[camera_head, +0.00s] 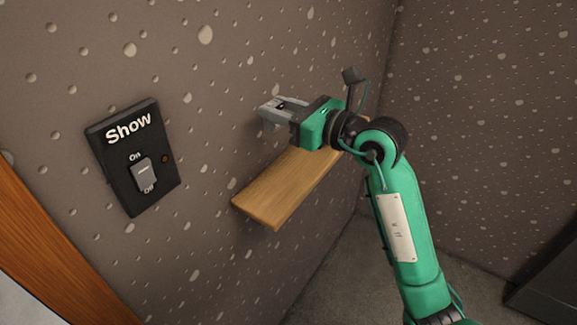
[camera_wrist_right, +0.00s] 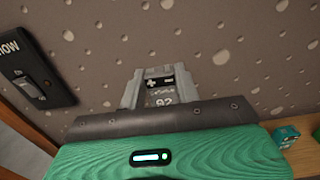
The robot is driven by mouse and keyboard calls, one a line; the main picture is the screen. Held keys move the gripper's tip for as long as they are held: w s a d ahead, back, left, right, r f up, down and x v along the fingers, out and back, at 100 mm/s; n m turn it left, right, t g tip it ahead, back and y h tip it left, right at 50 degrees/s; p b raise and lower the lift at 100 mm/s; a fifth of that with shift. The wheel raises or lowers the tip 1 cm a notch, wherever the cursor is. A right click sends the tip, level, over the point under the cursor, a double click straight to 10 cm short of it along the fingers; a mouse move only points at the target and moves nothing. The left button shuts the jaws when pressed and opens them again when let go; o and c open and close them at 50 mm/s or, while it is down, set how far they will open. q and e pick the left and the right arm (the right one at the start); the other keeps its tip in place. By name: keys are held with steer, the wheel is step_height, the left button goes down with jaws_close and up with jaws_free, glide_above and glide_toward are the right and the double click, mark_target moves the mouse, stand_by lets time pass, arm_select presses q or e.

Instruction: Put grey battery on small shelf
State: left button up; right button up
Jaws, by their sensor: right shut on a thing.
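My right gripper (camera_head: 268,112) is shut on the grey battery, over the wooden small shelf (camera_head: 270,200) and close to the wall. In the right wrist view the grey battery (camera_wrist_right: 158,88) sits between the two grey fingers of the right gripper (camera_wrist_right: 152,78), with light markings and a number on its face. In the head view the fingers mostly hide the battery. The shelf (camera_wrist_right: 298,152) also shows at the lower right of the wrist view. My left gripper is not in view.
A small teal block (camera_wrist_right: 286,134) stands on the shelf in the wrist view, with another teal thing at the picture's right edge. A black "Show" switch panel (camera_head: 110,160) is on the wall left of the shelf. The shelf's near end is clear.

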step_height(320, 180, down, 16)
steer(key=shift+f+p, duration=0.1)
steer(key=shift+p, duration=0.8)
steer(key=shift+f, duration=0.2)
steer(key=o, duration=1)
steer(key=shift+r, duration=0.1)
